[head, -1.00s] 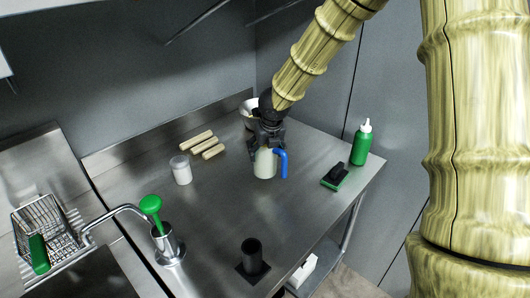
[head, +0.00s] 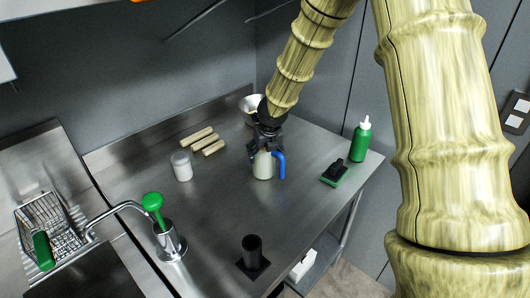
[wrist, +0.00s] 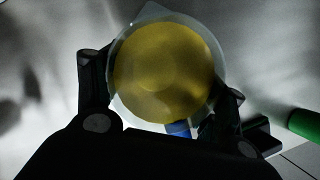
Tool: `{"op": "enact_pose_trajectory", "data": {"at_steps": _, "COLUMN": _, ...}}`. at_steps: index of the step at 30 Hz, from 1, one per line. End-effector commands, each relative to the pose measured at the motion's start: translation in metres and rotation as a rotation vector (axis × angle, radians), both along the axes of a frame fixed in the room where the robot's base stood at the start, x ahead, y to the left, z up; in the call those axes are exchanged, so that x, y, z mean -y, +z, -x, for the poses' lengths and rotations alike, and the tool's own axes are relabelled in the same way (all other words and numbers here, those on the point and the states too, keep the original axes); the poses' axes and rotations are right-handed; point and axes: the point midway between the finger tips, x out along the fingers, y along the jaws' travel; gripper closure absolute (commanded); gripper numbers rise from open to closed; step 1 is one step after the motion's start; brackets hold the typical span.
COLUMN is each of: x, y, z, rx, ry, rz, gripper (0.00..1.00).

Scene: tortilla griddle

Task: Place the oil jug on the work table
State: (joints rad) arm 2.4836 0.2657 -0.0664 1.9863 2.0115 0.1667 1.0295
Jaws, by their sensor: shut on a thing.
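The oil jug (head: 263,168) is pale with a blue handle on its right side. It is upright at the work table (head: 215,215), and its base appears to be on or just above the steel top. My gripper (head: 265,148) comes from above and is shut on the upper part of the jug. In the wrist view the jug (wrist: 165,70) shows from above with yellow oil inside, between the two dark fingers. A bit of the blue handle shows below its rim. The gripper hides part of the jug's top in the head view.
A green bottle (head: 361,140) and a green-based scrubber (head: 335,174) are right of the jug. A white container (head: 181,166) and wooden rolls (head: 203,140) are left. A bowl (head: 250,104) is behind. A black holder (head: 252,254) is at the front, a pump dispenser (head: 168,240) front left.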

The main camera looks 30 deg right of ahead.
Motion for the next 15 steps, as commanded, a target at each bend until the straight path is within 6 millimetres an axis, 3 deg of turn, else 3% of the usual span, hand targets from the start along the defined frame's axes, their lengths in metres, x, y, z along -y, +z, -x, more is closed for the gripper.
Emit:
{"op": "enact_pose_trajectory", "data": {"at_steps": 6, "x": -0.0001, "y": -0.0021, "z": -0.0006, "rx": 0.002, "ry": 0.000, "rz": -0.001, "gripper": 0.79}}
{"op": "enact_pose_trajectory", "data": {"at_steps": 7, "x": 0.0000, "y": -0.0017, "z": 0.0001, "rx": 0.000, "ry": -0.001, "rz": 0.000, "gripper": 0.24}}
{"op": "enact_pose_trajectory", "data": {"at_steps": 10, "x": 0.0001, "y": -0.0016, "z": 0.0001, "rx": 0.000, "ry": -0.001, "rz": 0.000, "gripper": 0.07}}
{"op": "enact_pose_trajectory", "data": {"at_steps": 15, "x": 0.0000, "y": -0.0016, "z": 0.0001, "rx": 0.000, "ry": 0.000, "rz": 0.000, "gripper": 0.07}}
